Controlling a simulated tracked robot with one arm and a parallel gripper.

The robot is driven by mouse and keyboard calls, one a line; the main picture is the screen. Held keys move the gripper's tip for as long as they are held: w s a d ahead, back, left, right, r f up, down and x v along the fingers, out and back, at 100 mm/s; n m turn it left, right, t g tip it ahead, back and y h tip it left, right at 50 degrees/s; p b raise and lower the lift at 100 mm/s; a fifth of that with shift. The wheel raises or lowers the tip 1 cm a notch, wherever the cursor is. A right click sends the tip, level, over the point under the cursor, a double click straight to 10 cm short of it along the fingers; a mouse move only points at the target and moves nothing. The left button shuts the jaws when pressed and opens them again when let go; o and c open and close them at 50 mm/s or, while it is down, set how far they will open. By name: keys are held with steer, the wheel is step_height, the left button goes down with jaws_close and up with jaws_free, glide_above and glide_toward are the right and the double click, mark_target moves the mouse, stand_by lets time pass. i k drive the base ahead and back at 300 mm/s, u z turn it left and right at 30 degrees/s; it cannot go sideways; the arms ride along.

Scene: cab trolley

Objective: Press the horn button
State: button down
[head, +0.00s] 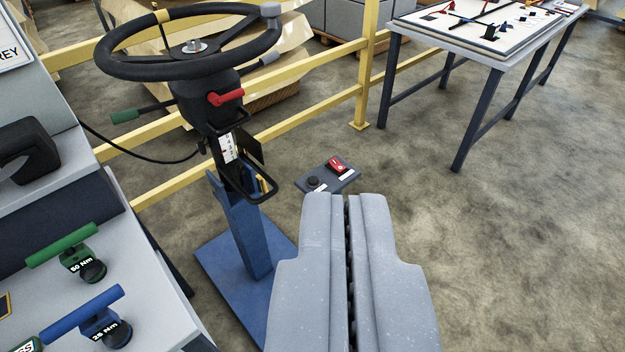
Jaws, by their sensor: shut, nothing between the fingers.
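The black steering wheel (115,65) stands on a blue column (242,225) at the upper left. A round silver-grey cap (195,46) sits at the wheel's hub; I cannot tell whether it is the horn button. A small dark panel (348,184) lies beyond my fingertips, with a black round button (313,182) and a red switch (337,164); their labels are too small to read. My gripper (345,195) is shut and empty, pointing away from me at the lower middle, right of the column. It hides part of the floor.
Yellow rails (310,125) run behind. A grey bench with green (62,246) and blue (83,309) T-handled tools is at left. A table (452,44) stands upper right. The right floor is clear.

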mark_target(312, 180)
steer(key=k, duration=0.6)
steer(key=z, duration=0.35)
steer(key=i, duration=1.5)
steer(key=u, duration=0.65)
